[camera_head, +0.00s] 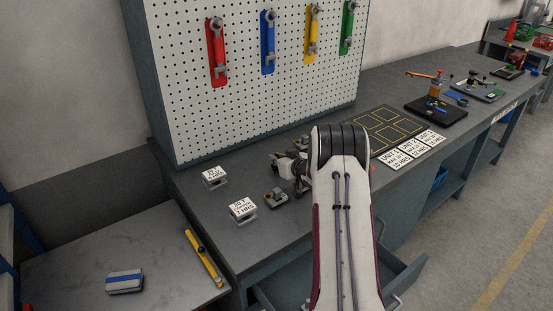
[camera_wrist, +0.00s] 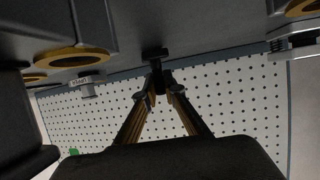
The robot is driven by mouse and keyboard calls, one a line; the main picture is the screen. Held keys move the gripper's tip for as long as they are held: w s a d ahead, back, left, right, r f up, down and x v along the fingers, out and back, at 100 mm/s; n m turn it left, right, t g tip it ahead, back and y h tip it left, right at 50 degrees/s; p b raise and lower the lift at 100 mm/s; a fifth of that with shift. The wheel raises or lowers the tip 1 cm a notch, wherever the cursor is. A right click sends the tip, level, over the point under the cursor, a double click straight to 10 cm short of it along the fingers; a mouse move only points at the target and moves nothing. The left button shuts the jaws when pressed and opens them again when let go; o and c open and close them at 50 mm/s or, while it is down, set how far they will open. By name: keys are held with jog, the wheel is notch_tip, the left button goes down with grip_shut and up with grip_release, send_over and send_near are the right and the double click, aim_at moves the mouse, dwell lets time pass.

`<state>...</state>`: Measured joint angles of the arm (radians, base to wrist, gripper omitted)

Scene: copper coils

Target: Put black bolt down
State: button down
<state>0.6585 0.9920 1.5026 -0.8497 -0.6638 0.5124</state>
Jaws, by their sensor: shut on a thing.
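The black bolt (camera_wrist: 156,54) shows in the wrist view between the fingertips of my gripper (camera_wrist: 160,92), which are shut on it. Its wide dark head lies beyond the tips, close to or touching the dark grey surface; I cannot tell which. In the head view my gripper (camera_head: 284,164) is low over the workbench (camera_head: 200,207), partly hidden by my own arm. The bolt cannot be made out there.
Two small label stands (camera_head: 214,178) (camera_head: 242,211) and a dark part with a brass-coloured top (camera_head: 276,198) stand left of my gripper. A pegboard (camera_head: 290,85) rises behind. A black mat with yellow outlines (camera_head: 412,129) and white label cards (camera_head: 394,160) lie to the right.

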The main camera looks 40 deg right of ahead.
jog(key=shift+f, duration=0.15)
jog(key=c, duration=2.1)
grip_release()
jog(key=shift+c, duration=0.2)
jog(key=shift+s+r, duration=0.2)
jog(key=shift+r, duration=0.05)
jog(key=shift+v, duration=5.75)
jog(key=shift+f, duration=0.15)
jog(key=shift+a, duration=0.1)
